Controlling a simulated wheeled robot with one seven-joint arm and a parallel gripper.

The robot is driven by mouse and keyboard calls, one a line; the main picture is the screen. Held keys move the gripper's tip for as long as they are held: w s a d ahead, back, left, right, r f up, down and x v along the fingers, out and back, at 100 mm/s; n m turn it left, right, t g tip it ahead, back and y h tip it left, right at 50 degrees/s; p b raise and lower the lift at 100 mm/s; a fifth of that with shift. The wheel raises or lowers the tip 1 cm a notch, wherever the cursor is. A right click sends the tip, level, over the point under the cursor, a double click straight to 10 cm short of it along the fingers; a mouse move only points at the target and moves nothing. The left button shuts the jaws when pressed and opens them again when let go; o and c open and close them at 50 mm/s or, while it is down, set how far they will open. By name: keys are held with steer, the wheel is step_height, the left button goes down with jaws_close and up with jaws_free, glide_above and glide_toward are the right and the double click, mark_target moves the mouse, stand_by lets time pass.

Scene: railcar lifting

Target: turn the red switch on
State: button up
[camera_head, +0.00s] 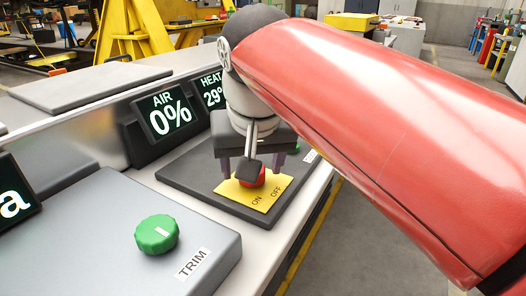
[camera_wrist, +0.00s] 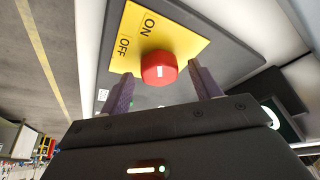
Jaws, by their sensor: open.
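The red switch (camera_head: 258,178) is a round knob on a yellow plate (camera_head: 243,196) marked ON and OFF. In the wrist view the red switch (camera_wrist: 158,68) shows a short white mark; I cannot tell which label it points to. My gripper (camera_head: 252,170) is above the plate, pointing down, and partly hides the knob in the head view. In the wrist view my gripper (camera_wrist: 162,70) is open, one finger on each side of the knob with gaps visible. Contact with the knob is not visible, and fingertip depth is hard to tell.
A green TRIM knob (camera_head: 157,234) is on the grey panel at the front left. Displays reading AIR 0% (camera_head: 166,112) and HEAT 29° (camera_head: 211,91) stand behind the switch base. A second green knob (camera_head: 293,146) is partly hidden beside my gripper.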

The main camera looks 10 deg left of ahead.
steer(key=a+p+v, duration=0.1)
steer(key=v, duration=0.6)
steer(key=shift+d+r, duration=0.3)
steer(key=shift+d, duration=0.25)
steer(key=shift+s, duration=0.25)
